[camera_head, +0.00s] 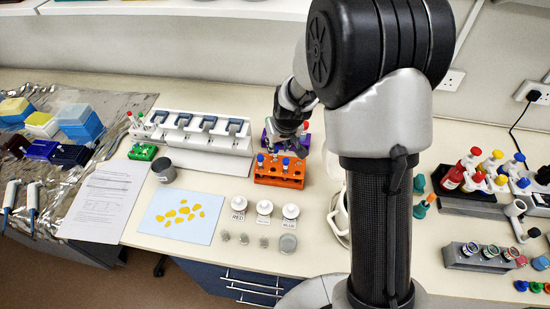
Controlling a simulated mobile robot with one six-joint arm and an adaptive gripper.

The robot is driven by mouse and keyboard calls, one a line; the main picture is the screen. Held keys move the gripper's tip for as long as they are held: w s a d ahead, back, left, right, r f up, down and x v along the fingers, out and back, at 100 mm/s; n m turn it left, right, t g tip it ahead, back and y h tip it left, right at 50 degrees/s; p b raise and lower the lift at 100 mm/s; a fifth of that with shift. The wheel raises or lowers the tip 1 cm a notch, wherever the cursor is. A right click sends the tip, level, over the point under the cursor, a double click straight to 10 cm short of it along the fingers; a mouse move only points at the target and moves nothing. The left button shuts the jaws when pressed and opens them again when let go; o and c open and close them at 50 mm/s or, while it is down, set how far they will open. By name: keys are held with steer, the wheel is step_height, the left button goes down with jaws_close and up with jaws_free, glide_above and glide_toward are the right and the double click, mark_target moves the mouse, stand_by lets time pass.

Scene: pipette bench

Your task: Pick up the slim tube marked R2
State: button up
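My gripper (288,142) points down over the purple rack (266,139), just behind the orange rack (279,180). It is small and dark here, so I cannot tell whether its fingers are open or shut, or touch anything. A red-capped tube (305,126) shows at the gripper's right side. The gripper hides much of the purple rack.
A white pipette stand (235,160) is close on the left, with a green rack (142,152) and a grey cup (164,170). White-lidded jars (264,208) stand in front. A white mug (340,215) is partly behind my arm. The blue sheet (160,222) holds yellow pieces.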

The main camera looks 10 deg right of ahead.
mark_target(275, 160)
steer(key=b+x, duration=0.1)
steer(key=x, duration=0.4)
steer(key=shift+w+f, duration=0.25)
steer(key=shift+w, duration=0.05)
steer(key=shift+c, duration=0.6)
steer(key=c, duration=0.4)
